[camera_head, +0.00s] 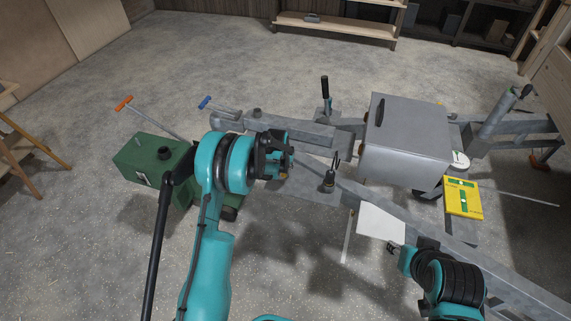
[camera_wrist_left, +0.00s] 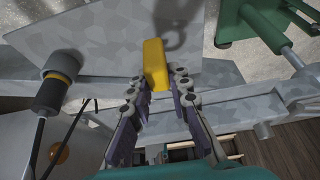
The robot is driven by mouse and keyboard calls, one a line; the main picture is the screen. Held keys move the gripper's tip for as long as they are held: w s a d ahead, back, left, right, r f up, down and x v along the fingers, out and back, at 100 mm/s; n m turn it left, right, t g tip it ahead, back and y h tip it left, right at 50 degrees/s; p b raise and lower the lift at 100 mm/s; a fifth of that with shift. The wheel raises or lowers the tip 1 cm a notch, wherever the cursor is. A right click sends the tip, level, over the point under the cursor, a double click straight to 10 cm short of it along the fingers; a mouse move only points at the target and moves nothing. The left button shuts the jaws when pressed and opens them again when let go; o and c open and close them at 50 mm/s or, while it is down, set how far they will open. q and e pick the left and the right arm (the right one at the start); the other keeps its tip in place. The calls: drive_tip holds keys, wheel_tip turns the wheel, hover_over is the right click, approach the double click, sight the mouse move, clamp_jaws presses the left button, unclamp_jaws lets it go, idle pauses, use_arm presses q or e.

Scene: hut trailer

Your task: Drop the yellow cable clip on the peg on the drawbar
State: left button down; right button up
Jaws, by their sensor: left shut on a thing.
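The yellow cable clip (camera_wrist_left: 155,64) is held between the fingertips of my left gripper (camera_wrist_left: 159,82), in the left wrist view. A grey metal plate of the trailer (camera_wrist_left: 120,35) lies behind the clip. In the head view my left gripper (camera_head: 283,156) hangs over the grey drawbar (camera_head: 300,132), mostly hidden behind its own wrist; the clip does not show there. I cannot make out the peg with certainty in either view. My right gripper (camera_head: 393,248) is at lower right, small and dark, beside a white panel (camera_head: 380,222); its jaw state is unclear.
A black plug with a cable (camera_head: 329,181) stands on the plate right of my left gripper; it also shows in the left wrist view (camera_wrist_left: 55,92). A green box (camera_head: 152,160) is at left.

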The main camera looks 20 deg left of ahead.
use_arm(q)
wheel_tip(320, 180, down, 4)
drive_tip(key=shift+f+b, duration=0.1)
drive_tip(key=shift+b, duration=0.75)
drive_tip(key=shift+f, duration=1.05)
drive_tip(key=c, duration=1.3)
unclamp_jaws()
drive_tip(key=shift+c, duration=0.2)
drive_tip(key=shift+r, duration=0.1)
